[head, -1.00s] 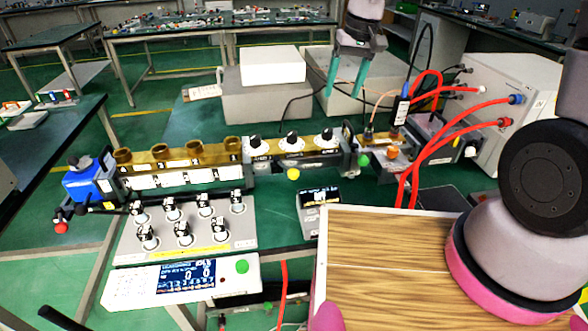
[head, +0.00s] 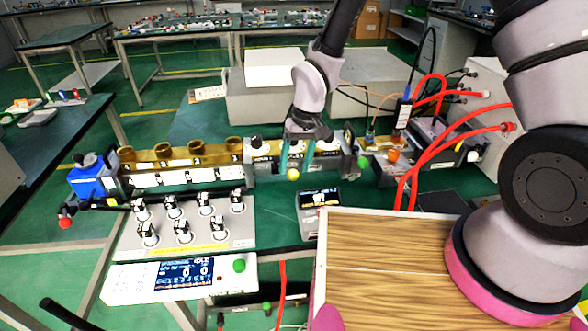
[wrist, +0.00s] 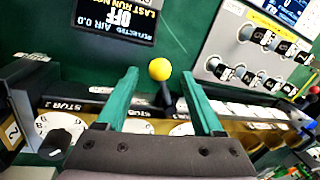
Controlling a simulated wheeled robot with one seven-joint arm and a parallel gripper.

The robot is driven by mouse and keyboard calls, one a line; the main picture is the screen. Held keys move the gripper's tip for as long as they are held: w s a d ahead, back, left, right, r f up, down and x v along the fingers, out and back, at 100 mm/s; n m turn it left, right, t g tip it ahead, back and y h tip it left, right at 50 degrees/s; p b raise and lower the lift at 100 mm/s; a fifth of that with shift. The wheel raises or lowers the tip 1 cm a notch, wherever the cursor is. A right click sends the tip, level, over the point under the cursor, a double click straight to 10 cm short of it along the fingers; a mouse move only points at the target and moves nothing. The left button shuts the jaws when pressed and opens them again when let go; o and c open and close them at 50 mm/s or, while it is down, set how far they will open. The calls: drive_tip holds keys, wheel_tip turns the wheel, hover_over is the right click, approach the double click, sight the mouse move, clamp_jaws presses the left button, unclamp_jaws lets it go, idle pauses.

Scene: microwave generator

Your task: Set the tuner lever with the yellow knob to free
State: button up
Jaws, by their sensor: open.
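The yellow knob (head: 293,174) sits at the front edge of the brass tuner section, below its white stub dials. In the wrist view the yellow ball (wrist: 160,69) caps a short black lever (wrist: 166,97) that sticks out from the tuner's front. My gripper (head: 295,172) is open, pointing down over the tuner's front side. In the wrist view its two green fingers (wrist: 160,75) stand on either side of the yellow knob, with a gap to each. Contact is not visible. The lever's position label is not readable.
The grey panel of black-and-white switches (head: 190,235) lies at left. A green knob (head: 362,163) and red hoses (head: 440,150) are at right. The wooden-topped box (head: 400,260) fills the lower right.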

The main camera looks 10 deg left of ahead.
drive_tip(key=shift+a+f, duration=0.2)
drive_tip(key=shift+f, duration=0.85)
drive_tip(key=shift+s, duration=0.1)
clamp_jaws()
idle(0.6)
